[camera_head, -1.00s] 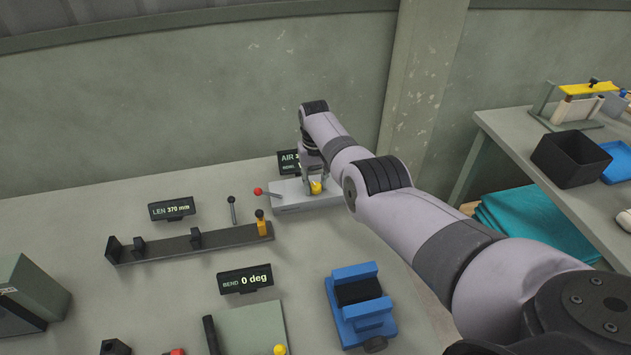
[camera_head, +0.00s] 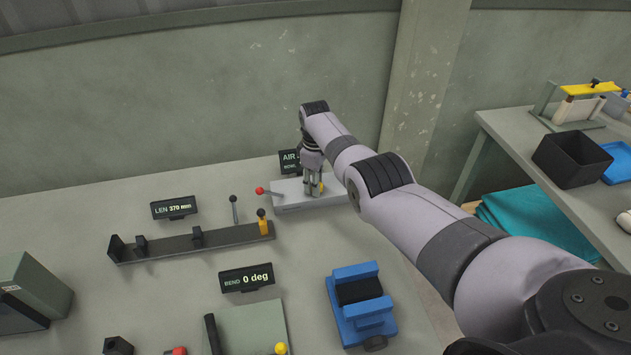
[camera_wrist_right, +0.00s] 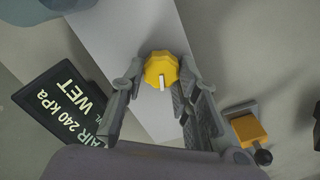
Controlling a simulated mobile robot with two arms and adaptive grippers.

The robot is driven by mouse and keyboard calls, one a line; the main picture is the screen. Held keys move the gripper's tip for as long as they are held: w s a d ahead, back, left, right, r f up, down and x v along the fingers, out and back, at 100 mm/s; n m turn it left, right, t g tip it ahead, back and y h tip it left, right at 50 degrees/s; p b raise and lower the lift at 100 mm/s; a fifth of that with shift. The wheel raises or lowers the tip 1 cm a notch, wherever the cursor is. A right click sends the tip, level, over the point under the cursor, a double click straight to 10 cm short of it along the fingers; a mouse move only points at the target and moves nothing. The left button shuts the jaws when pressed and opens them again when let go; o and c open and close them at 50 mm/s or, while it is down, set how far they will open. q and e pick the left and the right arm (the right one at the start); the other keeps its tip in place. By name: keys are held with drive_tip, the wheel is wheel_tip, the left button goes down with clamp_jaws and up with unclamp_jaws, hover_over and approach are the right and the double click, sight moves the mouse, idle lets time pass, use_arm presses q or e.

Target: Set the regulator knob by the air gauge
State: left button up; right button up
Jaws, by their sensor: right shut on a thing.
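The yellow regulator knob (camera_wrist_right: 161,71) sits on a pale grey block (camera_head: 290,196) at the back of the bench, and a white mark shows on its top. My right gripper (camera_wrist_right: 160,80) points down over the block and is shut on the knob, one finger on each side. In the head view my right gripper (camera_head: 315,188) hides most of the knob. The air gauge (camera_wrist_right: 70,108) is a black display beside the block and reads AIR 240 kPa, with WET below. In the head view the gauge (camera_head: 289,160) is partly covered by my arm. My left gripper is not in view.
A red-tipped lever (camera_head: 262,191) sticks out from the block's left end. A black length rail (camera_head: 190,242) with a yellow stop (camera_head: 263,226) lies to its left. A blue vise (camera_head: 360,303) stands in front. A wall rises close behind the bench.

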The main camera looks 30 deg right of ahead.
drive_tip(key=n, duration=0.5)
drive_tip(key=shift+r+n, duration=0.1)
drive_tip(key=shift+n, duration=0.3)
idle(0.4)
drive_tip(key=o, duration=1.2)
drive_tip(key=shift+c, duration=0.2)
wheel_tip(320, 180, up, 12)
drive_tip(key=shift+s, duration=0.1)
